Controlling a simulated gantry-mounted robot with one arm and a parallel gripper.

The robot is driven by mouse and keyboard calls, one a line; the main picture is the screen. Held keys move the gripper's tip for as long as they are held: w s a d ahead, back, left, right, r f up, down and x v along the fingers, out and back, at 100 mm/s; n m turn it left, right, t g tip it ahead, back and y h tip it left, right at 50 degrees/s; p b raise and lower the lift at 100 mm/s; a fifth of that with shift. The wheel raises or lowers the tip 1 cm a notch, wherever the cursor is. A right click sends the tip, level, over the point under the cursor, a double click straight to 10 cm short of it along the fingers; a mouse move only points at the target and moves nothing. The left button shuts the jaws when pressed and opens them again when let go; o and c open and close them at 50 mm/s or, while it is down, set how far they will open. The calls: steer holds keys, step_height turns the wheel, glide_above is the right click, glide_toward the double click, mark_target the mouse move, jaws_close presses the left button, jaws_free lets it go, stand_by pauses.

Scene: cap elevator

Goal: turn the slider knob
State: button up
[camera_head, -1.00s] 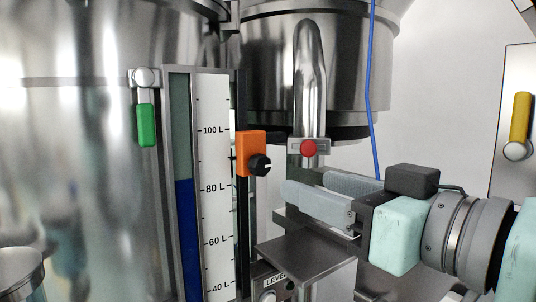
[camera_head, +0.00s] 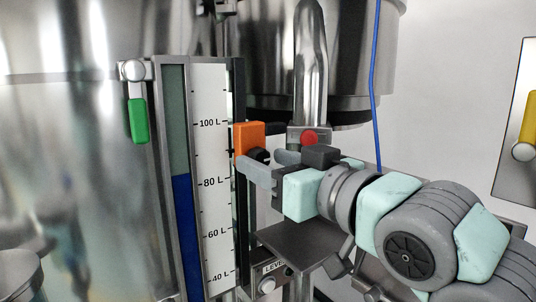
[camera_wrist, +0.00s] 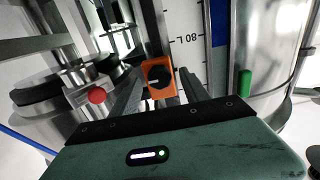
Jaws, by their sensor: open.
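The orange slider (camera_head: 243,136) sits on the dark vertical rail beside the level scale, near the 90 L height. Its black round knob (camera_head: 263,156) faces my gripper and is partly covered by it in the head view. My gripper (camera_head: 259,163) is open, with its fingers reaching in at the slider. In the wrist view the knob (camera_wrist: 160,77) and the orange slider body (camera_wrist: 153,64) lie between the two open fingers. I cannot tell whether either finger touches the knob.
The level scale (camera_head: 209,150) runs left of the rail. A red knob (camera_head: 309,138) on a steel pipe is close behind my gripper. A dark metal shelf (camera_head: 300,242) lies below. A green handle (camera_head: 138,120) hangs at left, a blue cable (camera_head: 373,80) at right.

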steer(key=shift+w+a, duration=0.1)
steer(key=shift+w, duration=0.05)
jaws_close()
stand_by(0.6)
